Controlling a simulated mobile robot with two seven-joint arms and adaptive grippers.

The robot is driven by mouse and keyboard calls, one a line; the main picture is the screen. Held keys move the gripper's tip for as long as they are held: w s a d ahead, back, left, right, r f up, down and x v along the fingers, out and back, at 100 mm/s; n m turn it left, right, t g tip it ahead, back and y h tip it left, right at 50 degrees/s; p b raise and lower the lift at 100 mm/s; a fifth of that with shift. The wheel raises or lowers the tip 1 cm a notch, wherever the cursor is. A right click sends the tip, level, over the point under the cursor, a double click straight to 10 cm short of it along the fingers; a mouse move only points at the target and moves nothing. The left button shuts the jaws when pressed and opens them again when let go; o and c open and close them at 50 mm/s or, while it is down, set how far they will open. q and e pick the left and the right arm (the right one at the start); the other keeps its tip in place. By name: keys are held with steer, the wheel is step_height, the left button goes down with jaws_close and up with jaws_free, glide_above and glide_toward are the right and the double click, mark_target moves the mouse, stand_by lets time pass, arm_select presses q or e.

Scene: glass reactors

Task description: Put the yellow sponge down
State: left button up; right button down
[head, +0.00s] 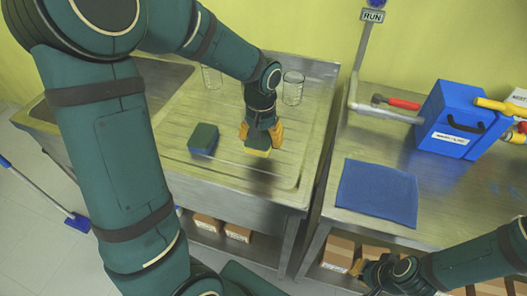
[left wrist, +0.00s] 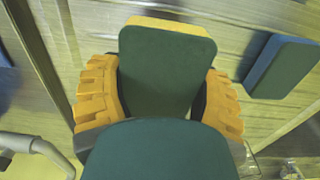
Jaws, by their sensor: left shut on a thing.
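The yellow sponge (head: 258,152) is in my left gripper (head: 262,135), over the ribbed steel drainboard (head: 225,118). In the left wrist view the sponge (left wrist: 167,70) shows a dark green face and a yellow edge, between the two orange fingers of the left gripper (left wrist: 160,95). A dark shadow lies on the drainboard in front of it; I cannot tell how large the gap below the sponge is. My right gripper (head: 362,269) is low at the right, near the bench front, partly hidden by its own arm.
A blue sponge with a green top (head: 203,139) lies on the drainboard left of the gripper; it also shows in the wrist view (left wrist: 283,67). Glass beakers (head: 293,88) stand behind. A blue mat (head: 377,194) and blue box (head: 450,118) are on the right bench.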

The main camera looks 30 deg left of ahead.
arm_select(q)
step_height(320, 180, down, 6)
steer(key=shift+r+b, duration=0.1)
steer(key=shift+b, duration=0.5)
steer(key=o, duration=1.3)
steer(key=shift+r, duration=0.15)
step_height(320, 180, up, 12)
steer(key=p, duration=0.3)
